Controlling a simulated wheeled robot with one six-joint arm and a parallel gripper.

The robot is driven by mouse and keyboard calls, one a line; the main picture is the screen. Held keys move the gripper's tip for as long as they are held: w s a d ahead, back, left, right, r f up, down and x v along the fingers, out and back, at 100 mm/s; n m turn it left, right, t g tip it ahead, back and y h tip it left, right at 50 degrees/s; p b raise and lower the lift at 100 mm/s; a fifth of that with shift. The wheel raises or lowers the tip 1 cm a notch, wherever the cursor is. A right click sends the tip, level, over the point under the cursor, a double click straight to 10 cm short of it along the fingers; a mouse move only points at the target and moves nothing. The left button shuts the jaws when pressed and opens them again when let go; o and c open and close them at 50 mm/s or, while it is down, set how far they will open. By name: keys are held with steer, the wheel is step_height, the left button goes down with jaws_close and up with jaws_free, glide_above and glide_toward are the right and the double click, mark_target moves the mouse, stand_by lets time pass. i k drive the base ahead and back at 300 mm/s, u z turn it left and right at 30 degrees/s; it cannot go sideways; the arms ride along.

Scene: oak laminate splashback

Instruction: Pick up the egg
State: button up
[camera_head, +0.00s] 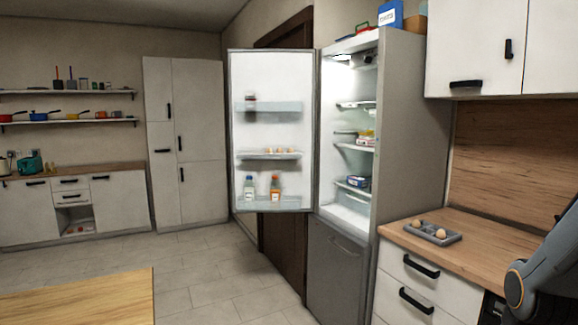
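A grey tray (428,239) lies on the wooden counter at the right, near its front left corner. A pale brown egg (440,234) sits in the tray's right part, and a smaller-looking egg (418,224) sits toward its far left. Several small egg-like shapes (280,151) stand on the middle shelf of the open fridge door. Part of my arm shows at the lower right edge, right of the tray. My gripper is outside the view.
The fridge door (272,130) stands wide open to the left of the lit fridge. The wooden counter (478,250) is bare around the tray. Wall cupboards (470,50) hang above it. A wooden table (80,300) is at the lower left, with clear tiled floor (215,285) between.

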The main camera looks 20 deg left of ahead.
mark_target(415, 224)
steer(key=u, duration=0.35)
steer(key=i, duration=2.35)
steer(key=z, duration=0.35)
